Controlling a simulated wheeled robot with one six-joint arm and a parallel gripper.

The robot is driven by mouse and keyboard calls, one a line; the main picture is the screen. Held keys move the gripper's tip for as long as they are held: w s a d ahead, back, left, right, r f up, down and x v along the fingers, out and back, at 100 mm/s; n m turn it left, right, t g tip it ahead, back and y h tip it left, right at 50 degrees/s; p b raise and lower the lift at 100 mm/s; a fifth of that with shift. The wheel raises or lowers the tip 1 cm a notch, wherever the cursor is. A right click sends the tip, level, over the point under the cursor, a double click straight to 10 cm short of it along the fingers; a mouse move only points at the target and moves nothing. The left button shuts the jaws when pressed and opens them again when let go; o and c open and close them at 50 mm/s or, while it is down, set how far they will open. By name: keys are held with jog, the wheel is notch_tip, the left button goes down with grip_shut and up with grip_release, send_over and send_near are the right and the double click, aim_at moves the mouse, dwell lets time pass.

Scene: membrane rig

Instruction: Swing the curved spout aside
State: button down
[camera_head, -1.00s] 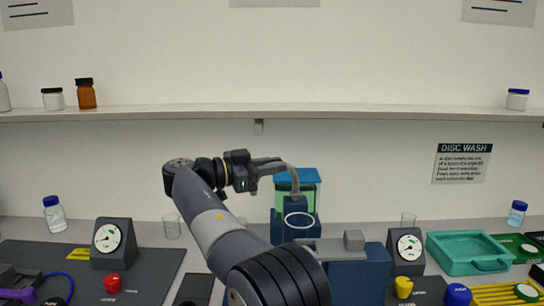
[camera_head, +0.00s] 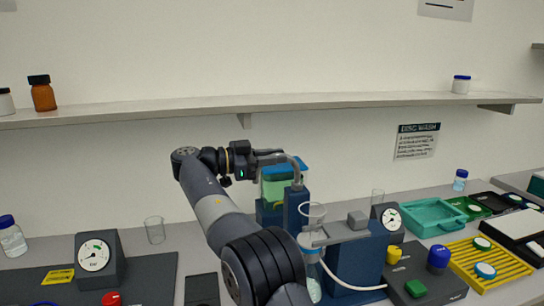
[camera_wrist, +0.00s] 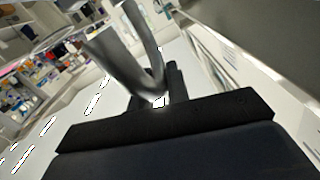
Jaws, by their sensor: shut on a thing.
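The curved spout (camera_head: 299,168) is a grey bent tube beside the green tank (camera_head: 274,189) with its blue lid. Its outer end points down, above and slightly left of the clear funnel (camera_head: 313,212) in the head view. My gripper (camera_head: 281,158) is shut on the spout's upper part, reaching in from the left. In the wrist view the spout is a large, blurred grey curve (camera_wrist: 122,66) that runs to my gripper (camera_wrist: 165,88). The fingertips and exact contact are hard to make out there.
A blue block (camera_head: 357,262) with a grey clamp stands right of the funnel. Dial gauges (camera_head: 94,254) (camera_head: 387,219) stand at both sides. A teal tray (camera_head: 433,217) and a yellow rack (camera_head: 490,265) lie at right. A shelf (camera_head: 300,106) runs above my arm.

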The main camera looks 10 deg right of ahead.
jog(key=shift+r, duration=0.2)
jog(key=c, duration=1.4)
grip_release()
jog(key=shift+w+f, duration=0.1)
jog(key=shift+f, duration=0.05)
jog(key=shift+a, duration=0.1)
jog(key=a, duration=0.3)
jog(key=s+a+p, duration=0.1)
jog(key=a, duration=0.3)
jog(key=a+p, duration=0.1)
jog(key=a, duration=0.2)
jog(key=shift+s+a, duration=0.2)
jog(key=shift+a, duration=0.1)
jog(key=shift+d, duration=0.1)
